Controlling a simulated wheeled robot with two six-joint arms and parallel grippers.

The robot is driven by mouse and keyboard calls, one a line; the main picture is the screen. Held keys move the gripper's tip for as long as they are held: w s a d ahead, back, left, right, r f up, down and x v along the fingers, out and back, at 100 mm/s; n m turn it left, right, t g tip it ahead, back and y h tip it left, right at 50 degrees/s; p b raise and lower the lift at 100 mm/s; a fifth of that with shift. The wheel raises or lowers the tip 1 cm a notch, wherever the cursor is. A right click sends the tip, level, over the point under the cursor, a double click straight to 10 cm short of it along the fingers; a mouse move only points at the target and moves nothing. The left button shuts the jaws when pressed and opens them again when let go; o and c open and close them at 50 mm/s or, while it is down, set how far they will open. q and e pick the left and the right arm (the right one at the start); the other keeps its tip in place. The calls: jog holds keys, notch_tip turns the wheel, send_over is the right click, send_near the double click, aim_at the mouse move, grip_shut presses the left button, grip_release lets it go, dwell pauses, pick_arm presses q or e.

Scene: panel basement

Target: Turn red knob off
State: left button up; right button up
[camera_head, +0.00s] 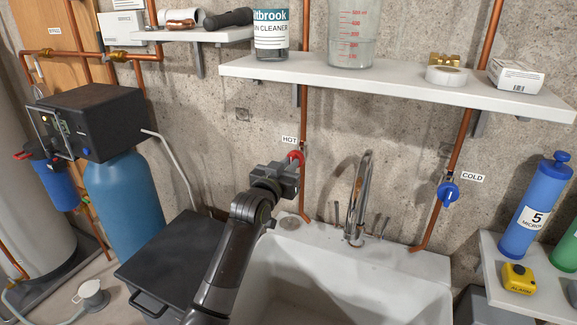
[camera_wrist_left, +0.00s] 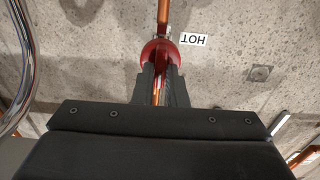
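The red knob (camera_head: 296,157) sits on a copper pipe on the wall, beside the HOT label (camera_head: 290,140). My left gripper (camera_head: 288,167) is at the knob and hides part of it in the head view. In the left wrist view, the red knob (camera_wrist_left: 160,52) shows at the tips of my left gripper's fingers (camera_wrist_left: 160,72). The two fingers stand close together, with a narrow red part of the knob between them. They appear shut on it. My right gripper is not in view.
A white sink (camera_head: 330,280) with a chrome faucet (camera_head: 358,200) is below and right of the gripper. A shelf (camera_head: 400,84) with bottles and boxes hangs above. A blue knob (camera_head: 448,192) is by the COLD label. A dark box (camera_head: 175,260) stands left.

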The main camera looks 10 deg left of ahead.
pick_arm(q)
grip_shut()
jog(key=shift+m, duration=0.3)
jog(key=shift+d+f+m+b, duration=0.15)
jog(key=shift+m+b, duration=1.2)
jog(key=shift+m, duration=2.95)
jog(key=shift+d+f+m+b, duration=0.1)
jog(key=shift+m+b, duration=1.25)
jog(key=shift+m, duration=2.95)
